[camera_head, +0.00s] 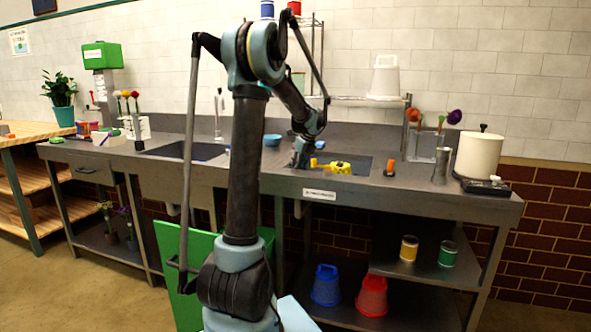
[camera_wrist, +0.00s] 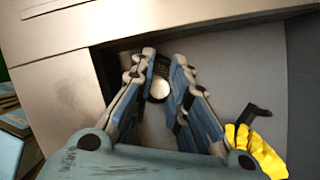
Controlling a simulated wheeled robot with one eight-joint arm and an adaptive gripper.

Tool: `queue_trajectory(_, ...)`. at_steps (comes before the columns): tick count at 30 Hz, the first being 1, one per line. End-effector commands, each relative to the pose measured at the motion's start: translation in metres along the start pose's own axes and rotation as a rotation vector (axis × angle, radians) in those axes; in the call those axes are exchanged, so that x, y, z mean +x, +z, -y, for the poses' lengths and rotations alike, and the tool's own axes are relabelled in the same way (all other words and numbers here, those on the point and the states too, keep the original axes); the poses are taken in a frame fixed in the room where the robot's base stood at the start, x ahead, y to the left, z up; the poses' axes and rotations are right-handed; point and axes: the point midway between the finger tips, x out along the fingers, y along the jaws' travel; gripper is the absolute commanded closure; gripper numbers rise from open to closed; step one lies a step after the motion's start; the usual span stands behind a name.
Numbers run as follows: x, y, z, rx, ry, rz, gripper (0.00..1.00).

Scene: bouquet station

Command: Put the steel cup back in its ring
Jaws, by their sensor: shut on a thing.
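My gripper (camera_head: 303,155) is low over the left part of the sink basin (camera_head: 359,161) in the head view. In the wrist view its two fingers (camera_wrist: 162,68) close around a small round pale thing (camera_wrist: 159,90). Only its round face shows, so I cannot tell whether it is the steel cup. A tall steel-coloured cup (camera_head: 440,166) stands upright on the counter at the right, apart from my gripper. I cannot make out a ring for the cup in either view.
A yellow crumpled thing (camera_head: 341,168) lies at the sink, right of my gripper; it also shows in the wrist view (camera_wrist: 258,152). A small orange-topped thing (camera_head: 390,168), a flower holder (camera_head: 424,145) and a white canister (camera_head: 480,156) stand farther right. The front counter edge is clear.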

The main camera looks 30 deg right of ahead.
Motion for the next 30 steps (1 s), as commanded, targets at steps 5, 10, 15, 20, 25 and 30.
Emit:
queue_trajectory(5,0.000,0.000,0.000,0.000,0.000,0.000,0.61)
queue_trajectory(10,0.000,0.000,0.000,0.000,0.000,0.000,0.61)
queue_trajectory(15,-0.001,0.000,0.000,0.000,0.000,0.000,0.61)
queue_trajectory(20,-0.013,0.000,0.000,0.001,0.000,0.000,0.61)
queue_trajectory(25,-0.041,0.001,0.000,0.000,-0.001,0.000,0.61)
queue_trajectory(30,-0.074,0.001,0.000,0.002,0.000,-0.001,0.61)
